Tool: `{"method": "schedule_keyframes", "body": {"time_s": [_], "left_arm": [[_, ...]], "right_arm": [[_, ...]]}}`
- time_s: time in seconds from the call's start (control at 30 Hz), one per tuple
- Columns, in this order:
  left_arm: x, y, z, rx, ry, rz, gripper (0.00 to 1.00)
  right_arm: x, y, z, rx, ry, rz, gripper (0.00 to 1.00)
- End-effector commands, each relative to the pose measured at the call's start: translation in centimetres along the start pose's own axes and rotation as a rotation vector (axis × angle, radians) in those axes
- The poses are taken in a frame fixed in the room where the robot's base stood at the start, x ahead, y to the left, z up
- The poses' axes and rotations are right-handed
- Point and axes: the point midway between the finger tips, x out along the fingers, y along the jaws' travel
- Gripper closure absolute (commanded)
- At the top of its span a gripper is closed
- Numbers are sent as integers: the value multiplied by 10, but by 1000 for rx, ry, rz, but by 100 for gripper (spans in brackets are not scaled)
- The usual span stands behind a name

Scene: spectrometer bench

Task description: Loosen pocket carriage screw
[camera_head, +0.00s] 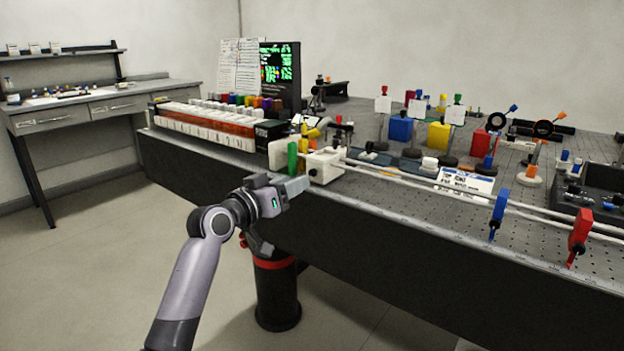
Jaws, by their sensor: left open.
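A cream carriage block (325,166) sits at the near edge of the bench, at the left end of two white rails. A dark post with a red part (343,126) stands just behind it. I cannot tell which part is the pocket carriage screw. My left gripper (298,186) is open, just in front of the bench edge, below and left of the block. It appears apart from the block, and nothing shows between its fingers. My right gripper is out of view.
The perforated bench top (400,198) carries several coloured optics mounts. A blue clamp (498,210) and a red clamp (579,232) stand on the rails to the right. A white-and-orange rack (205,122) is at the left.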

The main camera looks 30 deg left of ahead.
Motion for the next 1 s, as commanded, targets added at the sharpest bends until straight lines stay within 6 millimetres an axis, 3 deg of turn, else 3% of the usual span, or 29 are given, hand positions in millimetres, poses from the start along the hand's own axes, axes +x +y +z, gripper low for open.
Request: {"method": "schedule_keyframes", "body": {"time_s": [0.4,0.83,0.87,0.97,1.0], "left_arm": [[49,1,0,-1,0,1,57],[56,1,1,1,-1,0,57],[56,1,1,1,-1,0,64],[56,1,0,1,-1,0,96],[56,1,0,1,-1,0,100]], "right_arm": [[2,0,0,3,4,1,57],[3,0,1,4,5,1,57],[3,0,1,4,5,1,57],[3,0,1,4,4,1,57],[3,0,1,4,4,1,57]]}}
